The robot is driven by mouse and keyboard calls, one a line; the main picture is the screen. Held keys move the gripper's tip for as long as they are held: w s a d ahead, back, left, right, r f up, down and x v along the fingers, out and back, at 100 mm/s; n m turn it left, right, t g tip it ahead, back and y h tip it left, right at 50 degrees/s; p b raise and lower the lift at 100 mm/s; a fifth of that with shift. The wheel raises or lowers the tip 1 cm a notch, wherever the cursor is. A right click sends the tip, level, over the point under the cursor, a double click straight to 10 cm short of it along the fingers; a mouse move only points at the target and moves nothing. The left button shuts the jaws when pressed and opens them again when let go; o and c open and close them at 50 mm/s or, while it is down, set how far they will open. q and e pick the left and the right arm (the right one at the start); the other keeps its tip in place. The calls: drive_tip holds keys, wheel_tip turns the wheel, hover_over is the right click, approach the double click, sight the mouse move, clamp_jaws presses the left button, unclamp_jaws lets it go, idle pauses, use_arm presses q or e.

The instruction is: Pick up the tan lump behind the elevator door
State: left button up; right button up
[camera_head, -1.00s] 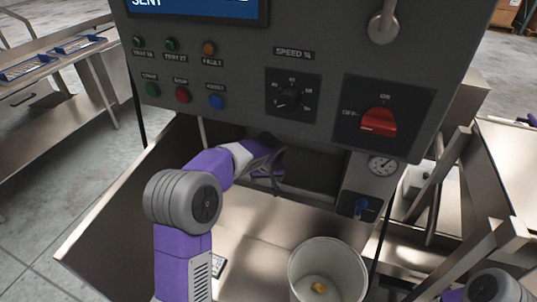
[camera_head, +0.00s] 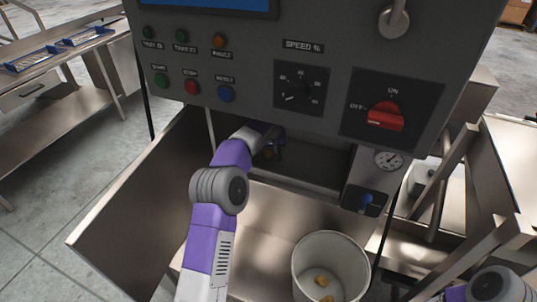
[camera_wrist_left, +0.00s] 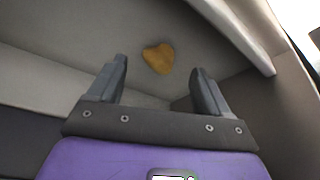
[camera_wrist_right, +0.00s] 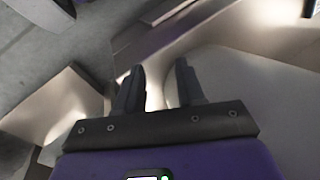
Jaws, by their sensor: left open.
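A tan lump (camera_wrist_left: 159,58) lies on a pale metal surface in the left wrist view, just beyond and between my left fingertips. My left gripper (camera_wrist_left: 160,78) is open and empty, pointing at it. In the head view my left arm reaches under the control panel, and my left gripper (camera_head: 272,150) is small and dark in the shaded recess there. A small tan spot (camera_head: 268,154) shows beside it. I cannot make out the elevator door for certain. My right gripper (camera_wrist_right: 158,88) is open, with nothing between its fingers.
A white bucket (camera_head: 300,262) with tan lumps (camera_head: 321,280) inside stands in the metal trough (camera_head: 262,215), right of my left arm. The control panel (camera_head: 250,75) with red switch (camera_head: 385,116) hangs above my left gripper. A gauge box (camera_head: 365,180) and metal bars stand at right.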

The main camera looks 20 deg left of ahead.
sight(269, 154)
use_arm(q)
drive_tip(key=shift+w+a, duration=0.2)
drive_tip(key=shift+w, duration=0.15)
drive_tip(key=b+x, duration=0.1)
drive_tip(key=x, duration=0.4)
drive_tip(key=shift+w, duration=0.1)
drive_tip(key=shift+c, duration=0.3)
drive_tip(key=c, duration=1)
